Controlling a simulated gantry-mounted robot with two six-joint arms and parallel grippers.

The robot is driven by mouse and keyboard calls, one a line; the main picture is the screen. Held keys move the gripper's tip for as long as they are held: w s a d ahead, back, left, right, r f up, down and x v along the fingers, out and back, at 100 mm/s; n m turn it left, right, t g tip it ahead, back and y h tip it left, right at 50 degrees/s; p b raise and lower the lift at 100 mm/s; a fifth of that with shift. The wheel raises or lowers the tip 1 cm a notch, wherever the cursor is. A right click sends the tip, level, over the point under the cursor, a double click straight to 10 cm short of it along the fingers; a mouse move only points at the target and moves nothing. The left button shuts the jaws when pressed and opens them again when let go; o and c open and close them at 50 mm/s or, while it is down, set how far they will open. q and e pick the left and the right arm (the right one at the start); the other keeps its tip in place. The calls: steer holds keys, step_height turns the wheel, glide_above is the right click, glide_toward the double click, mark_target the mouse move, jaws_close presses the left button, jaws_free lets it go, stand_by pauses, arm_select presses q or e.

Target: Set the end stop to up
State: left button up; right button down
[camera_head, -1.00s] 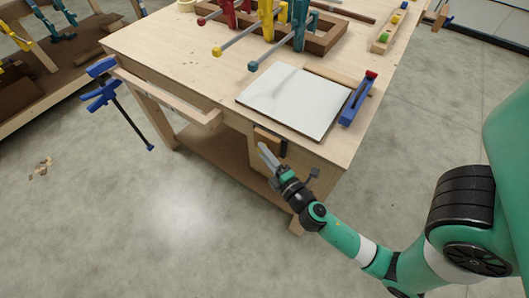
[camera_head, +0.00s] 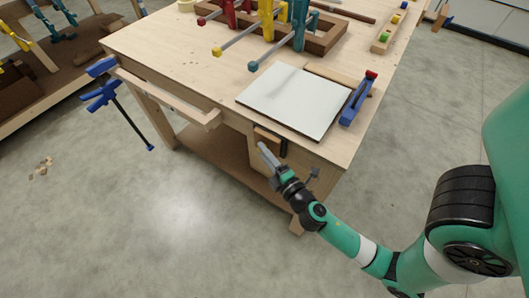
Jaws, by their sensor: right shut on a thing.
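A small wooden block with a dark edge, which looks like the end stop (camera_head: 268,136), sits on the front face of the wooden workbench (camera_head: 200,65), just below the top. My right gripper (camera_head: 264,150) reaches up to it from below and is shut on it. The fingers hide part of the block, and the exact contact is too small to make out. My left gripper is not in view.
A white board (camera_head: 293,100) lies on the bench top above the block, with a blue tool (camera_head: 357,100) to its right. Several clamps stand at the back. A blue clamp (camera_head: 102,93) hangs at the bench's left side. The floor in front is clear.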

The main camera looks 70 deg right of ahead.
step_height(320, 180, up, 4)
steer(key=p, duration=0.3)
steer(key=shift+r, duration=0.1)
steer(key=c, duration=0.6)
jaws_free()
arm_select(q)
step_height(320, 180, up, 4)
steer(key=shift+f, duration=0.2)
